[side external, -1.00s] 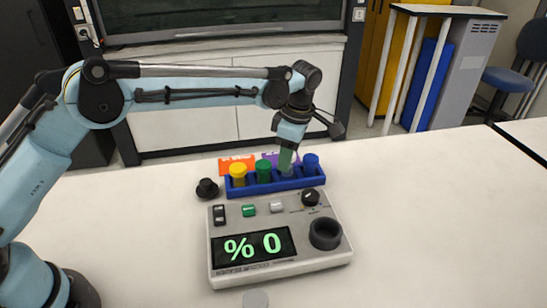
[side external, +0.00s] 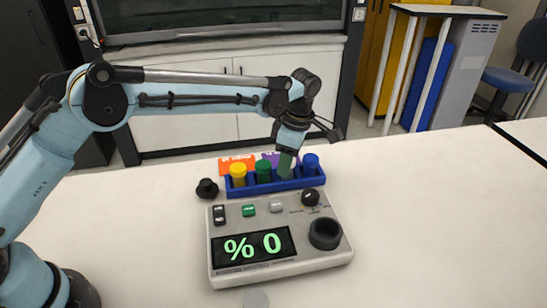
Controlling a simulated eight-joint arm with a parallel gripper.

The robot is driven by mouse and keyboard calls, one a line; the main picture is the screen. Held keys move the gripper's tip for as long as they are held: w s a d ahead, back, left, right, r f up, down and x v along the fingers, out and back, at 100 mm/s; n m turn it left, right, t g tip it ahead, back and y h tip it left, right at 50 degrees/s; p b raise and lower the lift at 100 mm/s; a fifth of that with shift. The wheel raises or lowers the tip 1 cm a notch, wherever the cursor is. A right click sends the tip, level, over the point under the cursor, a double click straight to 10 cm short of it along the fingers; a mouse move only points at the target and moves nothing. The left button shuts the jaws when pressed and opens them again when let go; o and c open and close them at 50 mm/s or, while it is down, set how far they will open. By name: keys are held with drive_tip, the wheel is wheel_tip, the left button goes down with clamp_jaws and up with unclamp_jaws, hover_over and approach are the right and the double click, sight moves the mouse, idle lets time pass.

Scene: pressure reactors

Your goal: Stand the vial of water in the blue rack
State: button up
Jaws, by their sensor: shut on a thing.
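The blue rack (side external: 276,187) stands on the white table behind the grey control box. My gripper (side external: 288,156) points down over the rack's right half and is shut on a pale, greyish vial (side external: 285,171), taken to be the vial of water. The vial is between the green vial (side external: 263,171) and the blue vial (side external: 311,164), nearly upright, its lower part behind the rack's front wall. Whether its base rests on the rack floor cannot be told. A yellow vial (side external: 238,175) stands at the rack's left end.
The grey control box (side external: 285,262) with a "% 0" display and a dark round well (side external: 325,234) stands in front of the rack. A small black knob-like piece (side external: 207,188) lies left of the rack. Orange (side external: 228,163) and purple labels show behind it. The table on the right is clear.

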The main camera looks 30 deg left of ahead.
drive_tip(key=shift+f, duration=0.2)
drive_tip(key=o, duration=1.7)
drive_tip(key=shift+c, duration=0.2)
drive_tip(key=shift+r, duration=0.1)
drive_tip(key=shift+r, duration=3.45)
